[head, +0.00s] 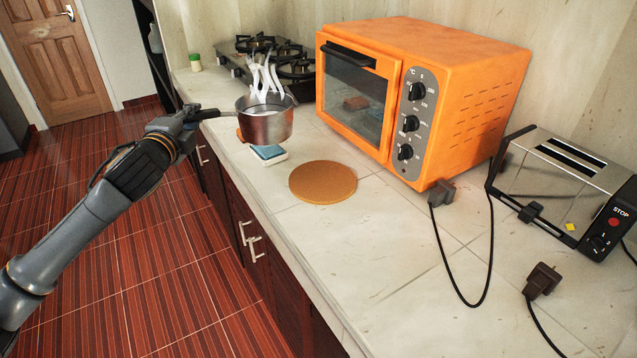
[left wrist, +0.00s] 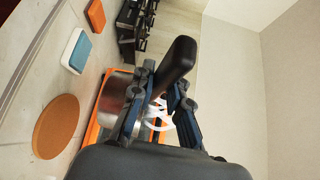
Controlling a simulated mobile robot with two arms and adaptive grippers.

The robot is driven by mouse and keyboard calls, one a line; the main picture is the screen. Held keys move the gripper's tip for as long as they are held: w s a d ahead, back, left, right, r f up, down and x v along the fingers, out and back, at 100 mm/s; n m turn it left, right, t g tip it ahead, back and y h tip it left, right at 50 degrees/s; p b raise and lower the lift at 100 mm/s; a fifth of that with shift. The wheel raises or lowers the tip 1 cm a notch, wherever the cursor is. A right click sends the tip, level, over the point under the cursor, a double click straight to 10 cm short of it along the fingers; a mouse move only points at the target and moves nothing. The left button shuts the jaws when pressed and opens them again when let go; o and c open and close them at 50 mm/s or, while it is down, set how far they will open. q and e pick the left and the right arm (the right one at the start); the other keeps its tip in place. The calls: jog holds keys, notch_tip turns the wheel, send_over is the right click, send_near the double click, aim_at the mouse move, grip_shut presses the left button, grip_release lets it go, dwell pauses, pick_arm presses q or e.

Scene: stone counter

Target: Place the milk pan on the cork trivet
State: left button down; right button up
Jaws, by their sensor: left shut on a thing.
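The milk pan (head: 266,124) is a small steel pan with a dark handle, with white steam-like wisps above it. My left gripper (head: 196,116) is shut on the pan's handle, and the pan hangs level above the counter. In the left wrist view the dark handle (left wrist: 176,62) passes between the fingers of my left gripper (left wrist: 158,100), and the pan body (left wrist: 114,92) is partly hidden behind them. The round cork trivet (head: 323,182) lies flat and bare on the counter, right of and nearer than the pan; it also shows in the left wrist view (left wrist: 56,127). My right gripper is not visible.
A blue and white sponge (head: 269,154) lies below the pan, left of the trivet. An orange toaster oven (head: 424,95) stands behind the trivet. A gas hob (head: 272,62) is at the back. A toaster (head: 563,185) and loose plugs occupy the right. The counter in front is clear.

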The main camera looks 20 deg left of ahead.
pick_arm(q)
jog(key=shift+d+r, duration=0.15)
jog(key=shift+r, duration=0.05)
send_near(257, 141)
jog(key=w+a+r, duration=0.2)
jog(key=w, duration=0.1)
jog(key=w+a+r+p, duration=0.1)
jog(key=w, duration=0.1)
jog(key=shift+a+r, duration=0.35)
jog(key=shift+a, duration=0.05)
jog(key=d+f, duration=0.2)
jog(key=f, duration=0.2)
jog(key=shift+w+d+b, duration=0.15)
jog(key=shift+d+b, duration=0.15)
jog(key=shift+d, duration=0.1)
jog(key=f, duration=0.2)
jog(key=d+f, duration=0.1)
jog(key=f, duration=0.2)
jog(key=shift+w+d, duration=0.1)
jog(key=shift+d, duration=0.1)
jog(key=c, duration=1.3)
grip_release()
jog(key=shift+f, duration=0.15)
